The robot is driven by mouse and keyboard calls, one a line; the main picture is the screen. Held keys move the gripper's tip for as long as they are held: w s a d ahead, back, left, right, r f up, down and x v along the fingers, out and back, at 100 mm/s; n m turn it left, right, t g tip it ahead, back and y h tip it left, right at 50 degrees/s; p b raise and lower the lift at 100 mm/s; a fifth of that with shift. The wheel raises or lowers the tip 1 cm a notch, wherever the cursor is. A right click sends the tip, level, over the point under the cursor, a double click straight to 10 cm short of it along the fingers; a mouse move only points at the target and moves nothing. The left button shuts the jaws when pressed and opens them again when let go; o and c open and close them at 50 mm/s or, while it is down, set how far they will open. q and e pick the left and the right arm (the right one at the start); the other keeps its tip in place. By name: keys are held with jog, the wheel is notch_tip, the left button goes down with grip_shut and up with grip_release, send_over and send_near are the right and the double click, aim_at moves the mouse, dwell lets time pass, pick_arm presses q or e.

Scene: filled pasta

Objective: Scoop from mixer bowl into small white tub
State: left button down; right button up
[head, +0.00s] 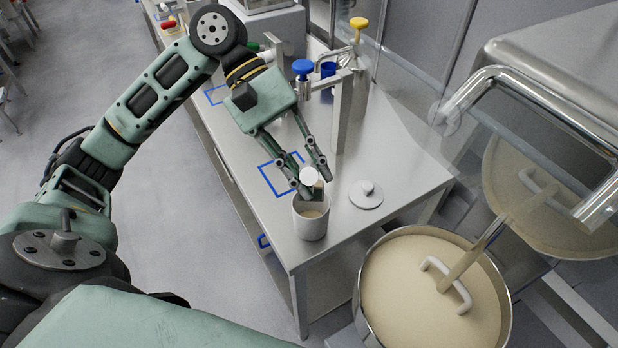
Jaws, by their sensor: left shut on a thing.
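The small white tub (310,228) stands upright at the near end of the steel table, with pale beige contents showing inside its rim. My left gripper (314,182) is right above the tub, shut on the scoop (311,176). Only the scoop's round white end and a bit of its body show; its lower part is at the tub's mouth, and I cannot tell whether it touches the contents. The steel mixer bowl (364,304) is at the lower right, full of smooth beige filling (420,298) with a pale mixing tool in it. My right gripper is out of view.
A round lid with a knob (366,195) lies on the steel table (345,238) right of the tub. Behind the gripper stand steel posts with blue (303,68) and yellow (359,23) knobs. A clear guard and bent steel rail (535,95) hang over the mixer side.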

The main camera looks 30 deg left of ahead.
pick_arm(q)
jog(key=shift+w+a+r+n+g+h+p, duration=0.15)
jog(key=shift+w+a+r+g+h+p, duration=0.25)
jog(key=shift+p, duration=0.85)
jog(key=shift+w+a+r+n+g+h+p, duration=0.1)
jog(key=shift+w+r+n+g+p, duration=0.15)
jog(key=shift+w+p, duration=0.7)
jog(key=shift+w+a+r+n+g+h+p, duration=0.1)
jog(key=shift+w+a+r+g+h+p, duration=0.15)
jog(key=shift+p, duration=1.3)
jog(key=shift+w+a+r+g+p, duration=0.15)
jog(key=shift+w+a+g+p, duration=0.35)
jog(key=shift+p, duration=0.6)
jog(key=shift+w+a+n+h+p, duration=0.15)
jog(key=shift+w+n+h+p, duration=0.25)
jog(key=shift+w, duration=0.25)
